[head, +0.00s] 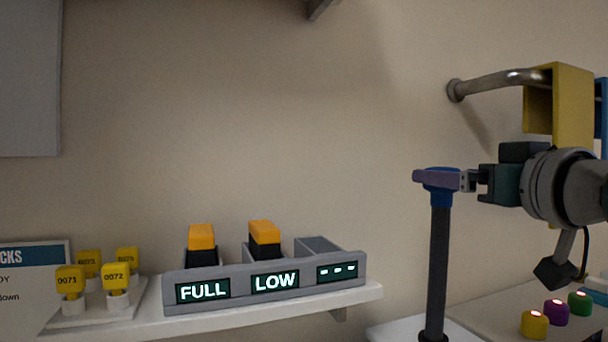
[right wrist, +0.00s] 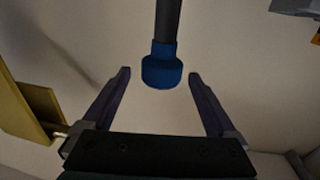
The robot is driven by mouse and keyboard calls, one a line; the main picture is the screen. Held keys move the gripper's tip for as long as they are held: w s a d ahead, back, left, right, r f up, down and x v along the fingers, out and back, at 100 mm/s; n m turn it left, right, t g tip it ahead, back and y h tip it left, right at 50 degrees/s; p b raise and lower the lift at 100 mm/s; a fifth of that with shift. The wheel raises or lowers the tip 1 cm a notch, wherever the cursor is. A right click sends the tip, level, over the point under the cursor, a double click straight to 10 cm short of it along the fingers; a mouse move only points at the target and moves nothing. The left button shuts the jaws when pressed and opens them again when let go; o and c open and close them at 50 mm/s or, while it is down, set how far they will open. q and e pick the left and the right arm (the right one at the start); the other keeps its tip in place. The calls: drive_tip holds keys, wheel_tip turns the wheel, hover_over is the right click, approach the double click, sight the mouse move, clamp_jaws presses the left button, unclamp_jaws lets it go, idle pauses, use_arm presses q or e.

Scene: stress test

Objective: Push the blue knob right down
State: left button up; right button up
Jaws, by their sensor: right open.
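The blue knob (head: 440,197) sits on top of an upright dark post (head: 438,260) in the head view. It also shows in the right wrist view (right wrist: 162,72), at the end of the post. My right gripper (head: 422,177) comes in from the right, level with the top of the knob. Its purple fingers (right wrist: 160,75) are open, one on each side of the knob, with a gap on both sides in the right wrist view. In the head view a finger covers part of the knob's upper side. My left gripper is in neither view.
A grey charger (head: 350,285) with two orange-topped packs (head: 201,236) stands on a white shelf (head: 300,302), beside several yellow tags (head: 70,280). Yellow, purple and green buttons (head: 556,310) are at lower right. A wall rail (head: 500,82) with a yellow piece (head: 570,100) is above my right gripper.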

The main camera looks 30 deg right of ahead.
drive_tip(key=shift+p+x, duration=0.45)
drive_tip(key=shift+x, duration=2.35)
clamp_jaws()
